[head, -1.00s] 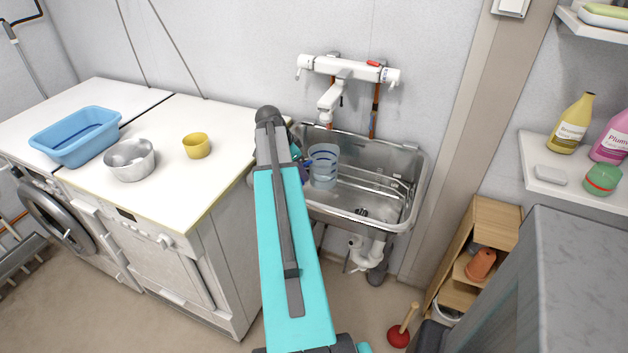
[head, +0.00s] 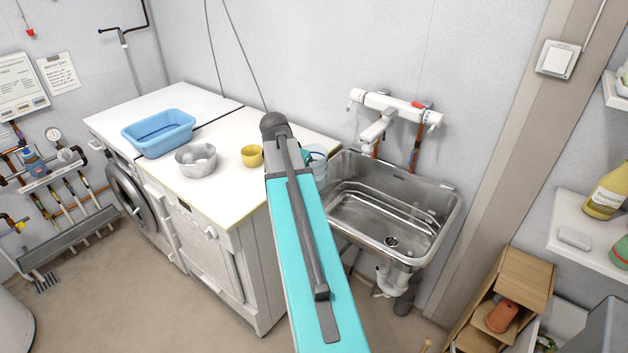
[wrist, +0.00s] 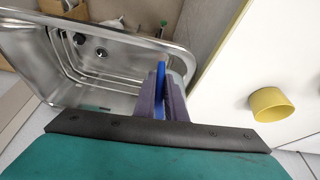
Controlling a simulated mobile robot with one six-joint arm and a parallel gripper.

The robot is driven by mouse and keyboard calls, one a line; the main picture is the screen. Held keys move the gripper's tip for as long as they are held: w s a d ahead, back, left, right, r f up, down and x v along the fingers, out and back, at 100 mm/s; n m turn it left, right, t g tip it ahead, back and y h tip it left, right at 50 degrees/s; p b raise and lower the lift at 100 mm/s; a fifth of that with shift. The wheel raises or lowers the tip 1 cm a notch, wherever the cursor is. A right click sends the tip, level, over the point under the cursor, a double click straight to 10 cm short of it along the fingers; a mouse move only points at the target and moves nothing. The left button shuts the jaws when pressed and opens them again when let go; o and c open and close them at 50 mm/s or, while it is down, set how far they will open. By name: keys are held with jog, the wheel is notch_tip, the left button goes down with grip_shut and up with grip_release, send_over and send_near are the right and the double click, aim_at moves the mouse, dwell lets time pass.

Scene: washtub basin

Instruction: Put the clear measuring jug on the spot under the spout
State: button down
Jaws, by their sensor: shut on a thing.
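The clear measuring jug (head: 317,160) shows in the head view just beyond the end of my arm, at the basin's left rim beside the white counter. My gripper (wrist: 165,98) is shut on the jug's blue handle (wrist: 160,78), seen between the purple fingers in the wrist view. Most of the jug is hidden there. The white tap's spout (head: 373,133) is to the right of the jug, above the back of the steel basin (head: 432,203). The basin floor is bare in the head view. The exact spot under the spout is not marked out visibly.
A yellow cup (head: 252,156), a metal bowl (head: 196,160) and a blue tub (head: 158,133) stand on the white-topped machines left of the basin. The basin's raised rim lies between the jug and its floor. A wooden shelf unit (head: 520,280) stands lower right.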

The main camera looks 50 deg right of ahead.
jog(key=w+a+n+t+y+b, duration=0.1)
jog(key=w+a+n+b, duration=0.2)
jog(key=a, duration=0.9)
jog(key=w+a+r+n+t+y+b, duration=0.1)
jog(key=w+a+n+b, duration=0.2)
jog(key=a, duration=0.9)
jog(key=w+a+r+n+t+y+b, duration=0.1)
jog(key=w+a+n+t+y+b, duration=0.1)
jog(key=w+a+n, duration=0.6)
jog(key=a+n+b, duration=0.1)
jog(key=a+n, duration=0.1)
jog(key=a, duration=0.3)
jog(key=shift+r, duration=0.1)
